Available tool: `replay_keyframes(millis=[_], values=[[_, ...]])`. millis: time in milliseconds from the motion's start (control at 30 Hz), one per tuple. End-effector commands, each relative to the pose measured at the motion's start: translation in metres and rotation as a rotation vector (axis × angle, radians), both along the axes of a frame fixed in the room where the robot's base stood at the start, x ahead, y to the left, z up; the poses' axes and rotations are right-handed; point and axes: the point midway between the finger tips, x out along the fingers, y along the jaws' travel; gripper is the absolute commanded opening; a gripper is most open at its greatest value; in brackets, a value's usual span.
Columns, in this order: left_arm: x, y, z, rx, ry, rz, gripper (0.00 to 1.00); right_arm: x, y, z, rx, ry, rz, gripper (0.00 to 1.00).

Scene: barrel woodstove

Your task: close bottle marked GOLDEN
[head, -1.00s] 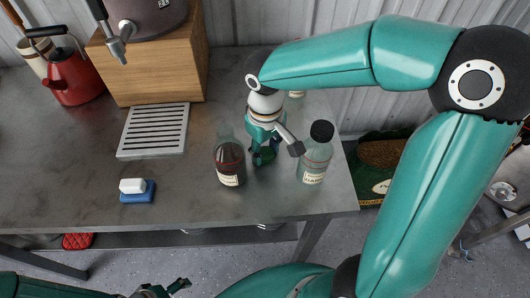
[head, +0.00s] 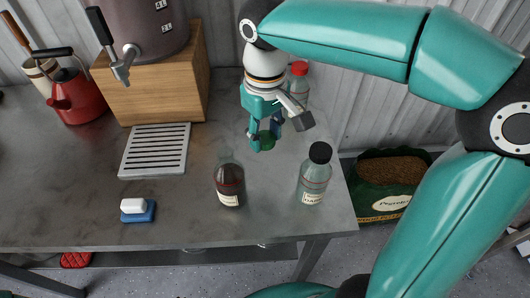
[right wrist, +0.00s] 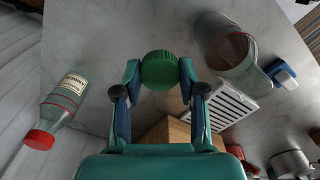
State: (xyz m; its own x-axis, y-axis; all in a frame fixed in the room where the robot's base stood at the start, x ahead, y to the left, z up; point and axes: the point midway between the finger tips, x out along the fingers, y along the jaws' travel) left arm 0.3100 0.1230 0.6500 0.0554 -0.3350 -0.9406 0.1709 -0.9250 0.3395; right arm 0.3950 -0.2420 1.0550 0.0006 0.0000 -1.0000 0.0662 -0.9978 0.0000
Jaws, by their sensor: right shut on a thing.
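My right gripper (head: 265,140) is shut on a green cap (head: 266,141), held above the counter behind the bottles. The cap also shows between the fingertips in the right wrist view (right wrist: 159,70). An amber-brown bottle (head: 229,184) with no cap stands upright on the counter, nearer the front than the gripper and apart from it. Its label is too small to read. In the right wrist view an open vessel with brown contents, probably this bottle (right wrist: 228,48), lies beyond the fingers. My left gripper is not in view.
A black-capped clear bottle (head: 314,175) stands to the right. A red-capped bottle (head: 299,86) stands behind the gripper. A slotted tray (head: 156,149), a blue-white sponge (head: 137,210), a wooden box (head: 155,85) and a red kettle (head: 77,92) are left. The front counter (head: 180,215) is mostly clear.

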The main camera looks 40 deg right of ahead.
Motion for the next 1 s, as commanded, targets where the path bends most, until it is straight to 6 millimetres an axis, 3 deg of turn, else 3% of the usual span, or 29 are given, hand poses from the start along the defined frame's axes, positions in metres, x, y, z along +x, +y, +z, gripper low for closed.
replay_keyframes(millis=[33,200,400,1000], values=[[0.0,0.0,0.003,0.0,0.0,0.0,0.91,0.001,0.0,0.016,0.001,-0.006,0.001,0.27],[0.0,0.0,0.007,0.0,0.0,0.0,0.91,0.0,0.0,0.05,0.001,-0.002,0.001,0.27],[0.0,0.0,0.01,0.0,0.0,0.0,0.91,0.0,0.0,0.07,0.0,0.0,0.001,0.27],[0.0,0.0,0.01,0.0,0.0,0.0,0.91,0.003,0.0,0.07,-0.001,0.002,-0.002,0.27]])
